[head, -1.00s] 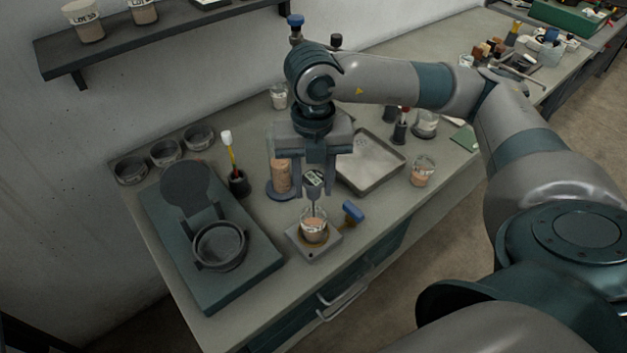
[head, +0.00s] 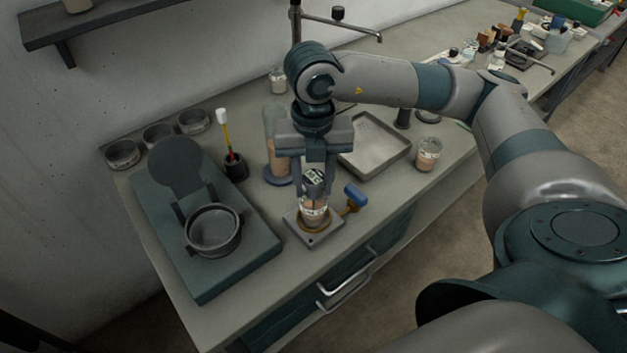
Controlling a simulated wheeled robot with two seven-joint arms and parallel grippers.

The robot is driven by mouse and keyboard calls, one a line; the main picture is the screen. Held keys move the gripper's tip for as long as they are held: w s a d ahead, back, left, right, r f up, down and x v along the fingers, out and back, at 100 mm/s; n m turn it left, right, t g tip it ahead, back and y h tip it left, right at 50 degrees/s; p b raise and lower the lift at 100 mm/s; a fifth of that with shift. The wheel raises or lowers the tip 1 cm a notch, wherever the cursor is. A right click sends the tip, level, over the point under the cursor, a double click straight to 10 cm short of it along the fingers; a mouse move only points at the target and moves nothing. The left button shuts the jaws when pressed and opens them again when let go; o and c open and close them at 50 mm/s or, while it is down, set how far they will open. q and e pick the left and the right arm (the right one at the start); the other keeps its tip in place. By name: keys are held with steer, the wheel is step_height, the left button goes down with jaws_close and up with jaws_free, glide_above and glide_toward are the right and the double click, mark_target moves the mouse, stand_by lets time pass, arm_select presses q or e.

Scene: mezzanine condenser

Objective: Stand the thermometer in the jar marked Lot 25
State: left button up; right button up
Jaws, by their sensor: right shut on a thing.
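My right gripper (head: 313,188) points down and is shut on the thermometer (head: 314,177), whose dark head with a pale display shows between the fingers. A clear jar (head: 313,218) with brownish contents and a pale label stands on a small grey plate (head: 317,238), directly below the gripper. The thermometer's head is just over the jar's mouth, and its stem is hidden by the fingers and jar. I cannot read the jar's label. Another labelled jar (head: 428,155) with similar contents stands at the right edge of the bench. My left gripper is not in view.
A blue-handled clamp (head: 355,197) sits at the plate's right side. A metal tray (head: 377,148) lies to the right. A teal device with a round well (head: 213,231) and a brush holder (head: 235,167) are left.

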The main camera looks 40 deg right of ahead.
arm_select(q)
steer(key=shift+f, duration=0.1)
arm_select(e)
steer(key=shift+f, duration=0.1)
steer(key=o, duration=1.2)
steer(key=shift+r, duration=0.55)
step_height(320, 180, up, 9)
steer(key=shift+r+b, duration=0.15)
steer(key=shift+b, duration=0.75)
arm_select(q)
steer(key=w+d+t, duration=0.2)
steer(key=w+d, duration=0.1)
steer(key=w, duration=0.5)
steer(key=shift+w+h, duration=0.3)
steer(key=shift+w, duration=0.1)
arm_select(e)
step_height(320, 180, up, 7)
